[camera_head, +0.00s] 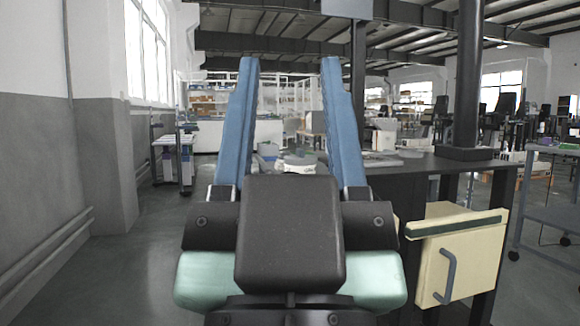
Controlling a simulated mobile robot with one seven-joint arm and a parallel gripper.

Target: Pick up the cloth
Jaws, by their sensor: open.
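My gripper (290,65) fills the middle of the view. Its two long blue fingers point up and away from me and stand wide apart. I see nothing between them but the room behind. The black and pale green body below the fingers is part of my gripper and arm. I cannot make out a cloth in this view. My gripper and arm hide part of the floor and the area straight ahead.
A dark counter (440,170) stands at the right, with a black pillar (468,75) behind it. A cream drawer-like box (470,262) with a grey handle is below it. A grey cart (562,190) stands far right. A grey wall (45,170) runs along the left, beside open floor.

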